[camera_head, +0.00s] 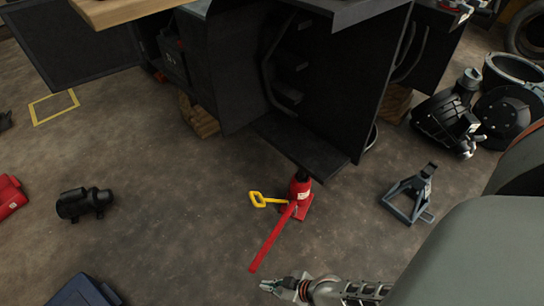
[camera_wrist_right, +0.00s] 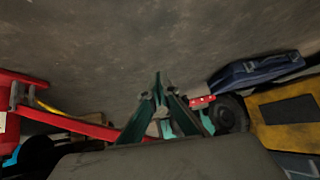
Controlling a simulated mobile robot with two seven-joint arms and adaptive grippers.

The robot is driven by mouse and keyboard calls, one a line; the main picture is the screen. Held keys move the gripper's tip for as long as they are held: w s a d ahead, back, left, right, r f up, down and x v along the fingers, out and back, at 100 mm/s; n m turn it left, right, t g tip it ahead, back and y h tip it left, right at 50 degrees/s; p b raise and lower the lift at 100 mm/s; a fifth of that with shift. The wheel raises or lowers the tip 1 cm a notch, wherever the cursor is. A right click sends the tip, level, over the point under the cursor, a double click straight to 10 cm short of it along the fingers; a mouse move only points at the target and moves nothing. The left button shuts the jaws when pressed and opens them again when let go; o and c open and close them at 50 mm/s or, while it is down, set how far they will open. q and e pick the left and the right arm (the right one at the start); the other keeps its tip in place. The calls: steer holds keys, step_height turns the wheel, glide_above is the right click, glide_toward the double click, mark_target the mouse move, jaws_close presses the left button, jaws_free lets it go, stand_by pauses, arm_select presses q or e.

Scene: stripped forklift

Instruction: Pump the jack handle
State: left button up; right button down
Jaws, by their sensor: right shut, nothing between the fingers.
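The red bottle jack (camera_head: 300,191) stands on the floor under the lower plate of the dark forklift body (camera_head: 310,150). Its long red handle (camera_head: 270,240) slants down from the jack toward the lower left in the head view. The handle also shows in the right wrist view as a red bar (camera_wrist_right: 75,124), left of the fingers. My right gripper (camera_head: 271,286) is shut and empty, just below the free end of the handle and apart from it. Its closed fingers (camera_wrist_right: 158,88) show in the right wrist view. My left gripper is in neither view.
A yellow loop handle (camera_head: 266,200) sticks out left of the jack. A grey jack stand (camera_head: 410,195) stands to the right. A black motor-like part (camera_head: 84,203) and a blue case (camera_head: 83,292) lie left. The floor left of the handle is clear.

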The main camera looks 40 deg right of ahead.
steer(key=shift+s+d+r, duration=0.2)
steer(key=shift+s+r, duration=0.05)
steer(key=shift+r, duration=0.3)
steer(key=shift+s+d+r, duration=0.2)
steer(key=shift+s+r, duration=0.05)
steer(key=shift+r, duration=0.25)
steer(key=shift+s+d+r, duration=0.2)
steer(key=shift+s+r, duration=0.05)
steer(key=shift+r, duration=0.3)
